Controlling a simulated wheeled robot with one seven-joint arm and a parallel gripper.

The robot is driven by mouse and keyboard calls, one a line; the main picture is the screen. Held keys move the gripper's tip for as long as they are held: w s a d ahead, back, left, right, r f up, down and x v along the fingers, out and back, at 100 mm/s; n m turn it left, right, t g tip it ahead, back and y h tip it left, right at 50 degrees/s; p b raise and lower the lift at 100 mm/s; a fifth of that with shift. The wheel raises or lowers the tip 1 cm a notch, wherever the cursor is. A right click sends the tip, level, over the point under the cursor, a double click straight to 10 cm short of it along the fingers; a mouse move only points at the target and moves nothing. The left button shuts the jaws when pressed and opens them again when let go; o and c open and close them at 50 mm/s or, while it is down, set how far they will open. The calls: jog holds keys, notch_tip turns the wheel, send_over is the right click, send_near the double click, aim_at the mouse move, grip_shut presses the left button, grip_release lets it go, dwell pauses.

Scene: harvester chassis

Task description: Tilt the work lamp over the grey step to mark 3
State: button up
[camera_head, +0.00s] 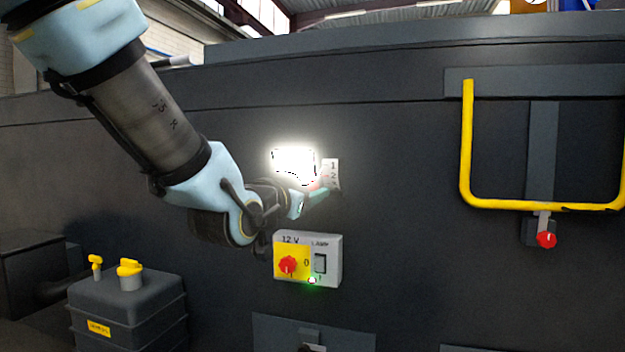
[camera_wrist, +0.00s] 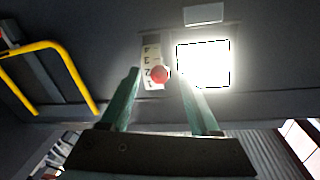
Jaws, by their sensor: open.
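The work lamp (camera_head: 293,160) is lit and glares white on the dark chassis wall; it also shows in the wrist view (camera_wrist: 204,62). Beside it is a pale scale plate (camera_head: 332,172) with numbered marks, seen in the wrist view (camera_wrist: 147,50) too. A round red knob (camera_wrist: 159,74) shows between the lamp and the plate, near the low numbers; its exact mark is unclear. My gripper (camera_wrist: 160,72) is open, its green fingers on either side of the knob in that view. Contact cannot be told. In the head view my gripper (camera_head: 325,192) partly covers the plate's lower end.
Below is a switch box (camera_head: 308,260) with a red rotary knob, a lamp switch and a lit green light. A yellow rail (camera_head: 466,140) with a red knob (camera_head: 546,240) is at right. A dark tank (camera_head: 128,310) with yellow caps stands lower left. A grey panel (camera_head: 275,330) is at the bottom.

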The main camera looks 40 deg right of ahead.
jog(key=shift+p+x, duration=0.35)
jog(key=shift+x, duration=1.1)
grip_shut()
dwell(0.4)
